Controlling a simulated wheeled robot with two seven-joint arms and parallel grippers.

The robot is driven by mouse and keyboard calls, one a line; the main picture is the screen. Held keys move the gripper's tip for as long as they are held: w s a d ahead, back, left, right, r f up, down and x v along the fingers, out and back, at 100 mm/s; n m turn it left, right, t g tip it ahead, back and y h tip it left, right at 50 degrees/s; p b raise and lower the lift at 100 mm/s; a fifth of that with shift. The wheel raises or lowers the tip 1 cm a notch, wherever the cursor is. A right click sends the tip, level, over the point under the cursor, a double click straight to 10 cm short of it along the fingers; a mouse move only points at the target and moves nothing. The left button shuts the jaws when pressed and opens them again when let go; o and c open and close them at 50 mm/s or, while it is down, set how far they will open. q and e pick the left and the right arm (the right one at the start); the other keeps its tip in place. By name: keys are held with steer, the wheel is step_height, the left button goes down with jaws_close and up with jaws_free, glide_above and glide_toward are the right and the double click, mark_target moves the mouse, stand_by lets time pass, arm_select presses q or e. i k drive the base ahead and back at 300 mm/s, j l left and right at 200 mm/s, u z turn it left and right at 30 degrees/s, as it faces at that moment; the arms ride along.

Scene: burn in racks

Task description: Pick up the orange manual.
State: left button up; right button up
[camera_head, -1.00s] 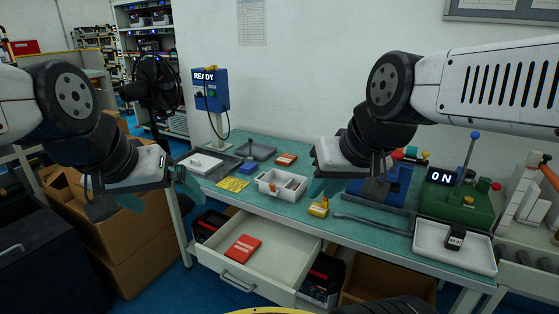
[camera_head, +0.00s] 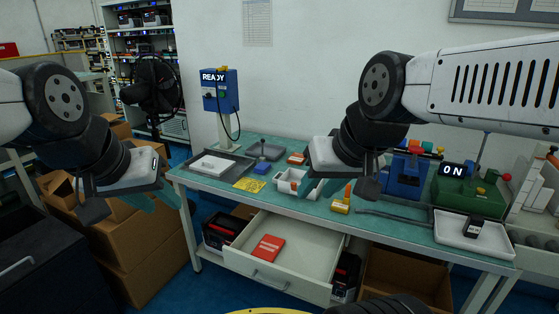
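The orange manual (camera_head: 268,247) is a flat orange-red booklet with pale marks on its cover. It lies in the open white drawer (camera_head: 318,268) under the workbench, toward the left side. My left gripper (camera_head: 150,203) is at the left, beside the bench's left end and well apart from the manual. My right gripper (camera_head: 340,190) is above the bench top, up and to the right of the drawer. Neither gripper touches the manual. I see nothing held in either; the fingers are partly hidden and their gap is unclear.
A blue READY post (camera_head: 220,92) stands behind. Cardboard boxes (camera_head: 140,250) stand left of the bench.

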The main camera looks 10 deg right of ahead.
mark_target(296, 158)
steer(key=i+j+z, duration=0.1)
steer(key=j, duration=0.3)
steer(key=i+j+z, duration=0.1)
steer(key=j, duration=0.35)
steer(key=i+j+z, duration=0.15)
steer(key=j, duration=0.25)
steer(key=i+j+z, duration=0.1)
steer(key=j, duration=0.35)
steer(key=i+j+z, duration=0.1)
steer(key=j, duration=0.4)
steer(key=i+j+z, duration=0.2)
steer(key=i+j, duration=0.2)
steer(key=i, duration=0.2)
steer(key=i+j+z, duration=0.25)
steer(key=i+j, duration=0.2)
steer(key=i, duration=0.15)
steer(key=i+j, duration=0.1)
steer(key=i, duration=0.2)
